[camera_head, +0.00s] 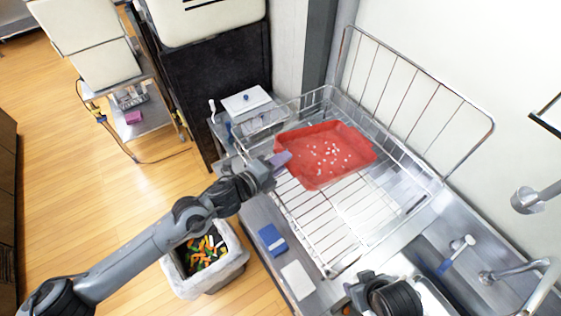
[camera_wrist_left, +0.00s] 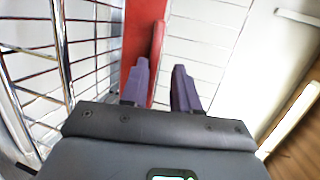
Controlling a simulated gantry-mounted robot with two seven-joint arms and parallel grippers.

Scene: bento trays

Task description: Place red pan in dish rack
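The red pan (camera_head: 349,142), a shallow tray with small white bits on it, lies in the wire dish rack (camera_head: 330,262), toward its back left part. My left gripper (camera_head: 281,159) is at the pan's left edge. In the left wrist view, its two purple fingers (camera_wrist_left: 160,88) are apart. The pan's red rim (camera_wrist_left: 156,55) runs down between them, close to the left finger, with a gap to the right finger. Part of my right arm shows at the bottom of the head view; its fingers do not show.
A sink with a faucet (camera_head: 508,271) and a brush (camera_head: 455,255) is at the lower right. A blue sponge (camera_head: 272,240) and a white block (camera_head: 297,280) lie in front of the rack. A bin (camera_head: 212,284) stands on the floor. The rack's front part is empty.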

